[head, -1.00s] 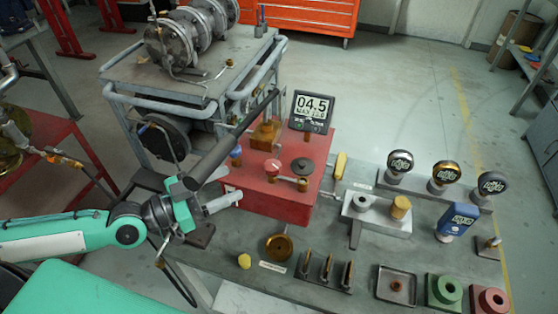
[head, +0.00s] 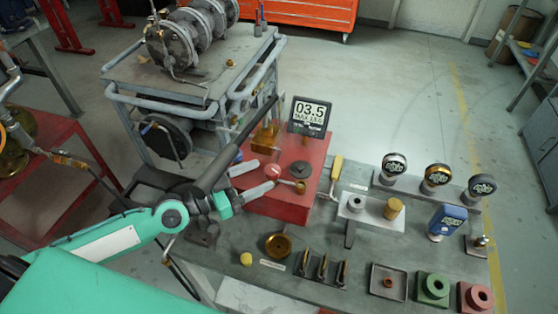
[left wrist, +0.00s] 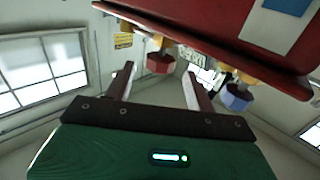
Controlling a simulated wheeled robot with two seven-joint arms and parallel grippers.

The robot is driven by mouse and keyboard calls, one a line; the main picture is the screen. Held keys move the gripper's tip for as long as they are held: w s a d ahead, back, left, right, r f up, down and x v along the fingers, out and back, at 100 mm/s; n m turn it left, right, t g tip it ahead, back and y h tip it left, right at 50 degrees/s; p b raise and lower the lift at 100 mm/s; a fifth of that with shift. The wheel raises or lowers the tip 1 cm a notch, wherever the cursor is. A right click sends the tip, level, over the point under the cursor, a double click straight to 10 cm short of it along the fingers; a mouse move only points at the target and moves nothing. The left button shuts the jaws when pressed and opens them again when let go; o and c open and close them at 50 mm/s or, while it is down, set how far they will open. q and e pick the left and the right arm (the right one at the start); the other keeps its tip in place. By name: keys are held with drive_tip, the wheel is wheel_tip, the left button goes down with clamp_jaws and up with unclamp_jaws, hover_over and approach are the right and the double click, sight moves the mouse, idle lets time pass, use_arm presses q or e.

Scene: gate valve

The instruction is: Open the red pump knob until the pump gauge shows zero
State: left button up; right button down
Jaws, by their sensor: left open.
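The red pump (head: 283,207) stands on the bench, with its red knob (head: 272,171) on top at the left. The pump gauge (head: 309,113) behind it reads 03.5. My left gripper (head: 265,175) comes in from the left, open, with its fingertips on either side of the red knob. In the left wrist view the red knob (left wrist: 160,63) shows between and just beyond the fingertips; I cannot tell whether they touch it. A blue knob (left wrist: 235,97) is outside the right finger. My right gripper is not in view.
A long dark bar (head: 238,143) slants over the pump's left side, close to my gripper. A dark round knob (head: 301,169) and a brass fitting (head: 300,187) sit to the right. A brass bowl (head: 278,245) and several fittings lie in front. A steel cart (head: 190,70) stands behind.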

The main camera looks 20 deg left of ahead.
sight(275, 164)
use_arm(q)
drive_tip(key=p+x, duration=0.2)
drive_tip(key=x, duration=0.2)
drive_tip(key=shift+w+d+r+p, duration=0.2)
drive_tip(key=shift+w+d+p, duration=0.1)
drive_tip(key=shift+p, duration=0.1)
drive_tip(key=shift+w+d+f, duration=0.2)
drive_tip(key=shift+w+d, duration=0.35)
drive_tip(key=shift+d, duration=0.05)
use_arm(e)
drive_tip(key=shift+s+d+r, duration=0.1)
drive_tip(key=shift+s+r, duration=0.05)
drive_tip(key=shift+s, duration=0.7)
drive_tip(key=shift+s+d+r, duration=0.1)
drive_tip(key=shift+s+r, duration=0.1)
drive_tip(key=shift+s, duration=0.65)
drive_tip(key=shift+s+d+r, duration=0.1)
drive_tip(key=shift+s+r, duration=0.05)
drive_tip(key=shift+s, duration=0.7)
